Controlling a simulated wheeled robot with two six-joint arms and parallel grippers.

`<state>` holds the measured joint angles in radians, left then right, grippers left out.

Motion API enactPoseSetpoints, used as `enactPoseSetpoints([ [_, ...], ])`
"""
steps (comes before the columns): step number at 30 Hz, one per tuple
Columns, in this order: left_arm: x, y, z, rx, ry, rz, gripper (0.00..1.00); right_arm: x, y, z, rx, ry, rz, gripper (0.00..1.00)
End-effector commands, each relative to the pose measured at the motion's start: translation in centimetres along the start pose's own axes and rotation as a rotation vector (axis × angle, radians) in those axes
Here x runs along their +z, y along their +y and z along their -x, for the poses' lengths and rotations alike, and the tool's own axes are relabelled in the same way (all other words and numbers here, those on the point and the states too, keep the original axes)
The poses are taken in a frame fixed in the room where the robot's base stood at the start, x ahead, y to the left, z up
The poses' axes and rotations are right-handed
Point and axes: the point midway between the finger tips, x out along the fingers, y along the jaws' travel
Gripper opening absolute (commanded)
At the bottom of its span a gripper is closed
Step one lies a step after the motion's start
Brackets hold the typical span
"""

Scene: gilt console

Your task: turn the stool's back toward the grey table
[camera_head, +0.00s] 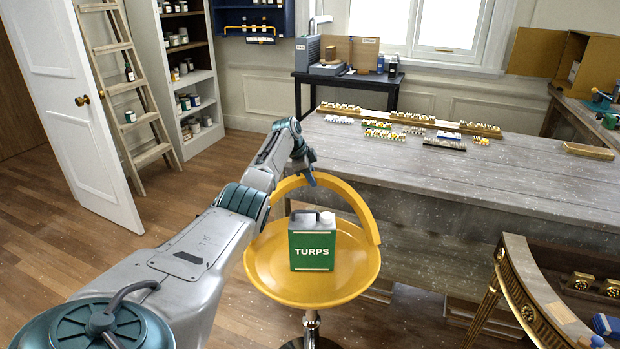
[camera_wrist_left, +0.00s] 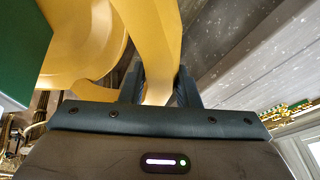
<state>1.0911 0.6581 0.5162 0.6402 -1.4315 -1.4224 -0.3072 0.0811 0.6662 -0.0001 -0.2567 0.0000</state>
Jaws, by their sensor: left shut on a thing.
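The yellow stool (camera_head: 267,275) stands in the middle of the head view on a metal post. Its curved back (camera_head: 350,200) runs round the far and right side of the seat, beside the grey table (camera_head: 470,185). A green and grey can marked TURPS (camera_head: 312,252) stands upright on the seat. My left gripper (camera_head: 309,180) is at the top of the back, left of its middle. In the left wrist view the yellow back (camera_wrist_left: 156,60) passes between the fingers, which are shut on it. The can's green side (camera_wrist_left: 22,50) shows at the left there. My right gripper is out of view.
Several small blocks and racks (camera_head: 410,125) lie on the grey table. A gilt console (camera_head: 530,300) stands close at the lower right. A white door (camera_head: 75,105), ladder (camera_head: 125,85) and shelf (camera_head: 180,75) stand at the left. Wooden floor (camera_head: 170,210) is clear left of the stool.

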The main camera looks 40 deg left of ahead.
Motion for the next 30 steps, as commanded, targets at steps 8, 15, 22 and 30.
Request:
enactPoseSetpoints([
  [8,-0.1,-0.1,0.2,-0.004,0.002,0.000,0.31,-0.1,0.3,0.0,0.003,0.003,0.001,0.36],
  [15,-0.1,-0.1,0.1,-0.002,0.001,0.000,0.50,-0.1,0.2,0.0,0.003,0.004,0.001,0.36],
  [22,0.0,-0.1,0.5,-0.002,0.000,0.000,0.50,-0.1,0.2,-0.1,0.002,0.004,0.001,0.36],
  [30,0.1,-0.1,4.5,-0.006,0.000,-0.001,0.50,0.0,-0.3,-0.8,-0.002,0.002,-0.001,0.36],
])
